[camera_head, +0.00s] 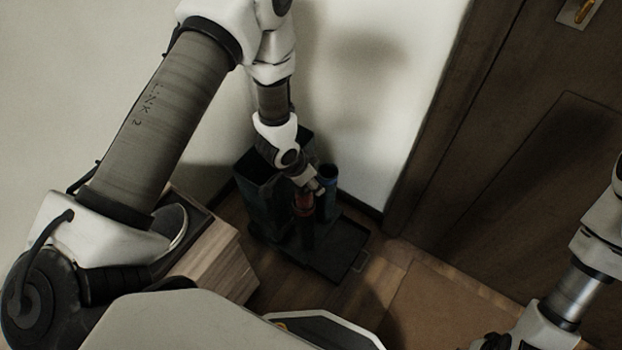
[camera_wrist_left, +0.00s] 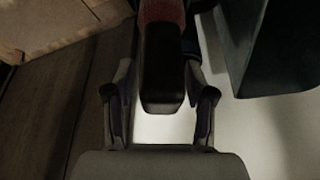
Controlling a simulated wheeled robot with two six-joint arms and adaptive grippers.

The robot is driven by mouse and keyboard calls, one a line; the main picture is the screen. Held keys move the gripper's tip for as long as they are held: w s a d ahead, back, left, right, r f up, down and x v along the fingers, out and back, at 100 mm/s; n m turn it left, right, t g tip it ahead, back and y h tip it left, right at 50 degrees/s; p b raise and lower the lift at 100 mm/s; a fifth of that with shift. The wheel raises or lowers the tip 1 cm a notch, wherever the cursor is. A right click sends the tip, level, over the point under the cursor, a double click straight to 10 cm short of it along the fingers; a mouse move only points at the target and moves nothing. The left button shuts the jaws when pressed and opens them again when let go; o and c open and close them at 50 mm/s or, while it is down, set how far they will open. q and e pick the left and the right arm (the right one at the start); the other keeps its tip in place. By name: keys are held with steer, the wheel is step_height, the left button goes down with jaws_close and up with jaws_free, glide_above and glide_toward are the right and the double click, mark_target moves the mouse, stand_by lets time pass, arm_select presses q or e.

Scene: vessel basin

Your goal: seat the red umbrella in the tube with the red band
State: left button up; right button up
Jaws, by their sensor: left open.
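The red umbrella shows in the left wrist view as a dark handle (camera_wrist_left: 161,75) with a red part at the top edge. My left gripper (camera_wrist_left: 162,105) is open, its fingers on either side of the handle's end with a gap at each side. In the head view, my left gripper (camera_head: 318,186) is at the stand, just above a red piece (camera_head: 304,204) on an upright dark tube (camera_head: 307,235). I cannot tell there whether the red is the umbrella or the tube's band. My right gripper (camera_head: 490,342) is partly visible at the bottom edge; its fingers are unclear.
A blue-rimmed tube (camera_head: 328,172) stands right of the gripper. A tall dark bin (camera_head: 252,180) stands behind left, and a low dark tray (camera_head: 338,250) lies in front right. A wooden cabinet (camera_head: 215,262) is at left. A wall and a dark door (camera_head: 520,150) bound the corner.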

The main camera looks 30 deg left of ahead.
arm_select(q)
steer(key=p+v, duration=0.3)
steer(key=v, duration=0.9)
steer(key=s+f+n+g+y, duration=0.1)
steer(key=s+f+n+g, duration=0.1)
steer(key=s+f, duration=0.4)
steer(key=s+f+n+g+y, duration=0.1)
steer(key=s+f+n, duration=0.3)
steer(key=s, duration=1)
step_height(320, 180, down, 2)
steer(key=shift+a+n+g, duration=0.3)
steer(key=shift+a+g, duration=0.1)
steer(key=shift+a, duration=0.05)
